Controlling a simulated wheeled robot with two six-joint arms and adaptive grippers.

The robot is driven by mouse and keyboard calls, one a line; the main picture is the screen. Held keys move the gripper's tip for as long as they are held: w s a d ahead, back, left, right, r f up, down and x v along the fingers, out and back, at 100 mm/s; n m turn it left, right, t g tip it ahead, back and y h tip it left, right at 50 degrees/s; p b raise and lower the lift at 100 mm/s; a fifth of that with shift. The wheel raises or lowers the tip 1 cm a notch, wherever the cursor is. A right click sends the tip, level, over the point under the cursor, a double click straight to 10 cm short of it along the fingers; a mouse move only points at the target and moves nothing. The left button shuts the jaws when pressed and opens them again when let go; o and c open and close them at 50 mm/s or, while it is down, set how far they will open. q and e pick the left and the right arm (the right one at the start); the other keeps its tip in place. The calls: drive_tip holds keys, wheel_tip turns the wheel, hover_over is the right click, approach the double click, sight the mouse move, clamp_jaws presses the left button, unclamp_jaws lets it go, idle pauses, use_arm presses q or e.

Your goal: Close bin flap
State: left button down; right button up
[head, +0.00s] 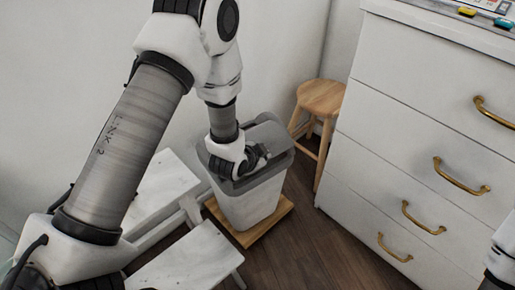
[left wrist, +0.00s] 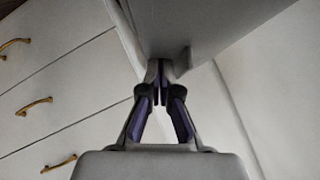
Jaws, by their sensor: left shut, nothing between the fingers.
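The bin (head: 248,205) is a light grey tapered box with a darker grey rim, upright on a small wooden board. Its grey flap (head: 268,137) shows at the far side of the top, tilted up behind my gripper; its exact angle is hard to tell. My left gripper (head: 256,155) is over the bin's top, partly hidden by my wrist. In the left wrist view its fingertips (left wrist: 160,68) are shut and empty, at the lower edge of a grey surface (left wrist: 180,22) that looks like the flap. I cannot tell if they touch. My right gripper is out of view.
A white drawer cabinet (head: 425,130) with brass handles stands to the right of the bin. A wooden stool (head: 320,98) is behind the bin, near the wall. White low benches (head: 185,262) lie to the left. Dark floor (head: 320,245) is open in front.

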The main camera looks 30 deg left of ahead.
sight(262, 174)
use_arm(q)
wheel_tip(262, 174, down, 4)
drive_tip(key=shift+d+r+m+t+y+b, duration=0.1)
drive_tip(key=shift+m+t+y+b, duration=0.5)
drive_tip(key=shift+y+b, duration=0.4)
drive_tip(key=shift+f+m+t+y+b, duration=0.3)
drive_tip(key=shift+f+m+b, duration=0.1)
drive_tip(key=shift+f+b, duration=0.2)
drive_tip(key=shift+f, duration=0.35)
drive_tip(key=shift+w+a+f+b, duration=0.15)
drive_tip(key=shift+a+f+b, duration=0.2)
drive_tip(key=shift+f, duration=0.2)
